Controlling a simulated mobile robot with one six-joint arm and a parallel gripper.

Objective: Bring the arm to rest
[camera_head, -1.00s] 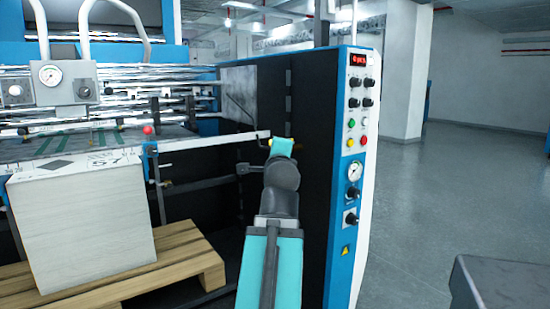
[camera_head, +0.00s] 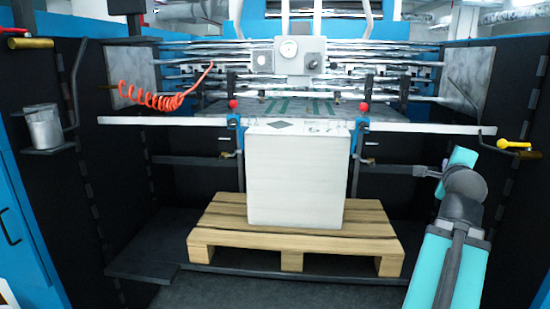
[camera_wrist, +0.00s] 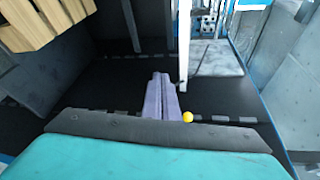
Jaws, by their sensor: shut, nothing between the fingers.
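My arm shows at the right of the head view, with teal links and a grey joint (camera_head: 464,190), in front of the dark right side wall of the machine. My gripper (camera_wrist: 160,77) shows in the wrist view as two purple-grey fingers lying together, with nothing between them. The fingers are not clearly seen in the head view. A yellow knob (camera_wrist: 188,117) shows just right of the fingers in the wrist view; whether it touches them I cannot tell.
A white paper stack (camera_head: 296,180) stands on a wooden pallet (camera_head: 226,228) inside the machine. A white bar (camera_head: 200,121) crosses behind it. A yellow-handled lever (camera_head: 514,144) is near my arm. A metal cup (camera_head: 43,128) and an orange coiled hose (camera_head: 150,99) are at left.

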